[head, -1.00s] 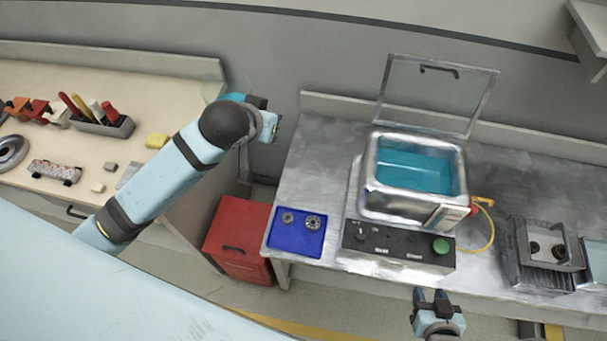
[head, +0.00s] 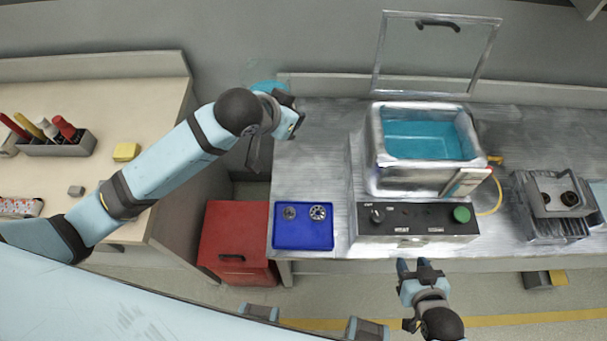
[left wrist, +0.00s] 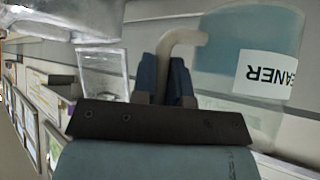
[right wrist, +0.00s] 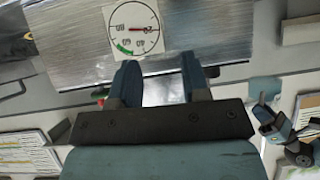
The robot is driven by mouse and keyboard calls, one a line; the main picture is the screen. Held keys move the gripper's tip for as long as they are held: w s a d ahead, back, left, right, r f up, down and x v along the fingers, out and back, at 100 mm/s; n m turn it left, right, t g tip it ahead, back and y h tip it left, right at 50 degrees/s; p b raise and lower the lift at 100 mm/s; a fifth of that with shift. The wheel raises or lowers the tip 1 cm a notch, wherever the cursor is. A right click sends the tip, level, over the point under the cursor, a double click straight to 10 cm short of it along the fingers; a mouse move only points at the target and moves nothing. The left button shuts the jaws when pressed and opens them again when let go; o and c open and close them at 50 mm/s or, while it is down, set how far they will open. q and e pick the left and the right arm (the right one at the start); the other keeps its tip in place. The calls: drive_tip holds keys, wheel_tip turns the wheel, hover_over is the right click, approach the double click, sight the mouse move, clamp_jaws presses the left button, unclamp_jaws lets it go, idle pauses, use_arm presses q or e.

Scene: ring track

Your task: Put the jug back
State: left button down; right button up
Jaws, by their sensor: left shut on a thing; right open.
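The jug (left wrist: 245,50) is see-through with a white label reading "EANER" and blue-green liquid. In the left wrist view its pale handle lies between the fingers of my left gripper (left wrist: 165,75), which is shut on it. In the head view the jug (head: 266,74) shows only faintly behind my left arm, against the wall near the metal bench's back left corner; the arm hides part of it. I cannot tell its height above the bench. My right gripper (head: 418,266) is open and empty in front of the bath's control panel; it also shows in the right wrist view (right wrist: 160,82).
The metal bench (head: 325,130) carries a blue tray (head: 303,240) with two metal parts and a bath (head: 378,170) of blue liquid, its glass lid (head: 437,55) raised. A red cabinet (head: 235,230) stands left of the bench. A wooden worktop (head: 90,85) is at the left.

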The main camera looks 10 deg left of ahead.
use_arm(q)
drive_tip(key=shift+w+d+f+m+g+h+b, duration=0.1)
drive_tip(key=shift+d+f+m+g+h+b, duration=0.45)
drive_tip(key=shift+f, duration=3.75)
drive_tip(key=shift+w+d+f+m+t+h+b, duration=0.1)
drive_tip(key=shift+d+f+m+b, duration=0.95)
drive_tip(key=shift+f, duration=3.3)
drive_tip(key=shift+w+d+f+g+h+b, duration=0.2)
drive_tip(key=shift+d+f, duration=1.2)
drive_tip(key=shift+f, duration=2.9)
use_arm(e)
drive_tip(key=shift+w+a+f, duration=0.1)
drive_tip(key=shift+f, duration=1)
drive_tip(key=shift+a+f, duration=0.1)
drive_tip(key=shift+f, duration=0.95)
use_arm(q)
drive_tip(key=shift+s+f, duration=0.1)
drive_tip(key=c, duration=1.1)
unclamp_jaws()
use_arm(e)
drive_tip(key=shift+f, duration=0.15)
